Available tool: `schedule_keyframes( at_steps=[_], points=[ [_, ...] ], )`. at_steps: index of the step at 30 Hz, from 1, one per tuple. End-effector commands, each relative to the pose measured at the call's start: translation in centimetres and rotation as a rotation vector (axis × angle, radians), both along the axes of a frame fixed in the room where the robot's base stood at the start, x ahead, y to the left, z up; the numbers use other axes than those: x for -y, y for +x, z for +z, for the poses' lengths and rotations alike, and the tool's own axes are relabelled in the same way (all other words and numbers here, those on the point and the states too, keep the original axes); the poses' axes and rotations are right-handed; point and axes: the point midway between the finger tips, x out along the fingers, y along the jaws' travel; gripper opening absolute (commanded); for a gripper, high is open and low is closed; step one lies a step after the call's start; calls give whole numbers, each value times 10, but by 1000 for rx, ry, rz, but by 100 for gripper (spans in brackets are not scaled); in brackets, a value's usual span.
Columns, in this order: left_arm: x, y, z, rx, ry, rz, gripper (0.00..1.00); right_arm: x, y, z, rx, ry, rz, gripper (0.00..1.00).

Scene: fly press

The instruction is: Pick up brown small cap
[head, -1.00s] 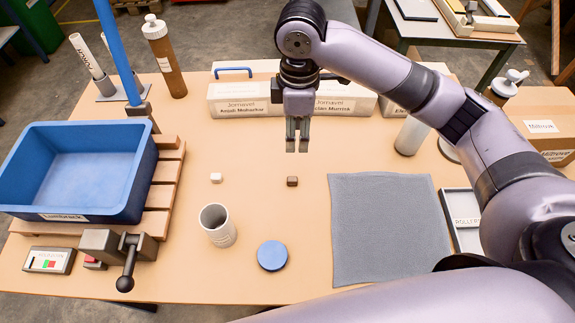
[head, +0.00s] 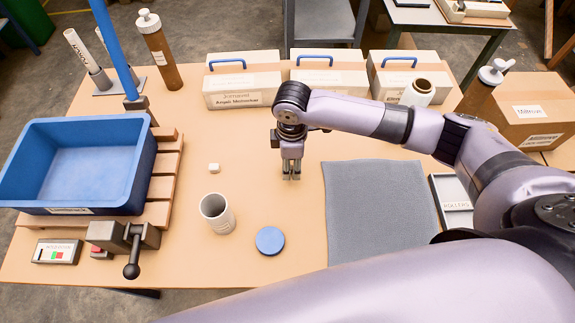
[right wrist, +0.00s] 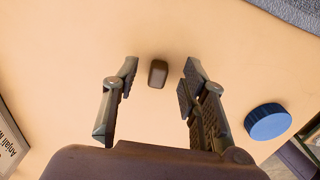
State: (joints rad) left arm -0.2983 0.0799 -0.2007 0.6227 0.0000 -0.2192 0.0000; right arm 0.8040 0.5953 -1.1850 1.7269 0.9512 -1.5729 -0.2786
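The brown small cap (right wrist: 158,73) lies on the table between and just beyond the fingertips of my right gripper (right wrist: 157,82) in the right wrist view. The fingers are apart with nothing between them touching. In the head view my right gripper (head: 291,176) points down at the table and hides the brown cap. A small white cap (head: 214,168) lies to the left of it. My left gripper is not in view.
A white cup (head: 217,214) and a blue disc (head: 270,240) stand nearer the front edge. A grey mat (head: 380,212) lies right of the gripper. Labelled boxes (head: 243,98) stand behind. A blue bin (head: 143,170) is at left.

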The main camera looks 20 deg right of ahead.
Motion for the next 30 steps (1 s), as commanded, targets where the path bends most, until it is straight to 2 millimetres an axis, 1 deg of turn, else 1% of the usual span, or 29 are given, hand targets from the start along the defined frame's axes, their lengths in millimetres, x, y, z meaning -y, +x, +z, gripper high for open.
schedule_keyframes(
  at_steps=[1,4,11,26,27,30],
  points=[
    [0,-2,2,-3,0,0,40,0,0,-5,0,0,0,40],
    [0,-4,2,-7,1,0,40,0,0,-12,1,0,1,40],
    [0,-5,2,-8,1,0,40,0,0,-14,2,0,2,40],
    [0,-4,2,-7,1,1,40,0,1,-13,2,0,1,7],
    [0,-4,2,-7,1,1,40,0,1,-13,2,0,1,5],
    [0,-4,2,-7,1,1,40,0,1,-13,2,0,1,5]
  ],
)
